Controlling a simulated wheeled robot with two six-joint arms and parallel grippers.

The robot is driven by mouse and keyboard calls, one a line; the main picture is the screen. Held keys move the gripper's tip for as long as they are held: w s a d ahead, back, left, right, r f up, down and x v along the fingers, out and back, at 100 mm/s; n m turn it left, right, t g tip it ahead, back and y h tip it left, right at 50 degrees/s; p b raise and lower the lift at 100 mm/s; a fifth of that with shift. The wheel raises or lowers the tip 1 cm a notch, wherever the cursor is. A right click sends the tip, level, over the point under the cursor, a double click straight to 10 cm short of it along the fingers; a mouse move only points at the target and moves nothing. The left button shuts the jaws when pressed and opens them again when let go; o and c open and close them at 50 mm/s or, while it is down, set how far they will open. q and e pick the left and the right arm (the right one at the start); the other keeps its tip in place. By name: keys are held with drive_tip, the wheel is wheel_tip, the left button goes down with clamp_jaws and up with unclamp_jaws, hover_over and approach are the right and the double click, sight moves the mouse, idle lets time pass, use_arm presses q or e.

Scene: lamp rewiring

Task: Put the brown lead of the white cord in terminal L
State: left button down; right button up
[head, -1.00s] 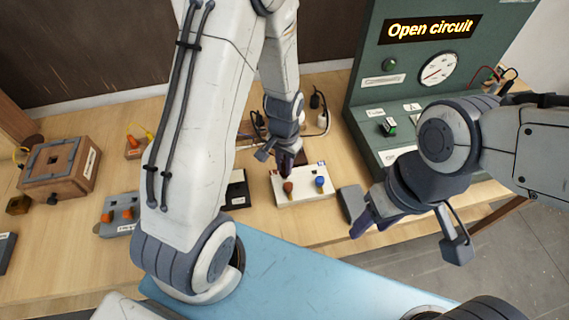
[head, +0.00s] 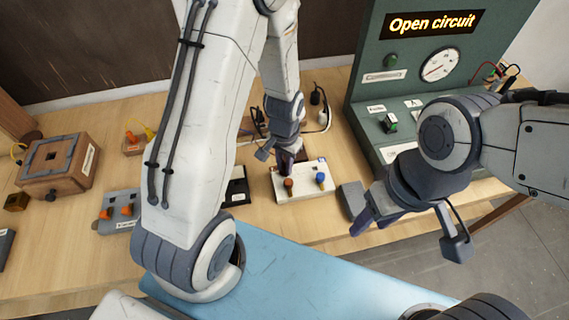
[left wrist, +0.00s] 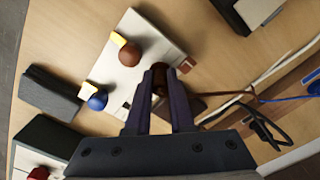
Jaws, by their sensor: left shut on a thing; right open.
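The white terminal block (head: 303,190) sits on the bench, with a brown knob (head: 288,183) and a blue knob (head: 320,177). In the left wrist view the brown knob (left wrist: 131,54) and blue knob (left wrist: 97,101) each have a yellow tab beside them. Terminal letters are not readable. My left gripper (head: 287,165) is at the block's back edge, near the brown knob's side. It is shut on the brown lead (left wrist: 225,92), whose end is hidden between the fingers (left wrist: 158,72). My right gripper (head: 366,216) is open and empty, right of the block.
A blue lead (left wrist: 290,99) and the white cord (left wrist: 275,72) lie behind the block. A grey block (head: 351,200) stands to its right and a black box (head: 237,188) to its left. The green test panel (head: 375,90) reads "Open circuit". Blue mat (head: 300,270) in front is clear.

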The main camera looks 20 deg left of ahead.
sight(284, 164)
use_arm(q)
drive_tip(key=shift+f+b, duration=0.4)
drive_tip(key=shift+f, duration=0.1)
idle(0.7)
drive_tip(key=c, duration=0.7)
unclamp_jaws()
wheel_tip(284, 164, up, 10)
drive_tip(key=shift+r+b, duration=0.2)
drive_tip(key=shift+b, duration=0.25)
drive_tip(key=shift+s, duration=0.15)
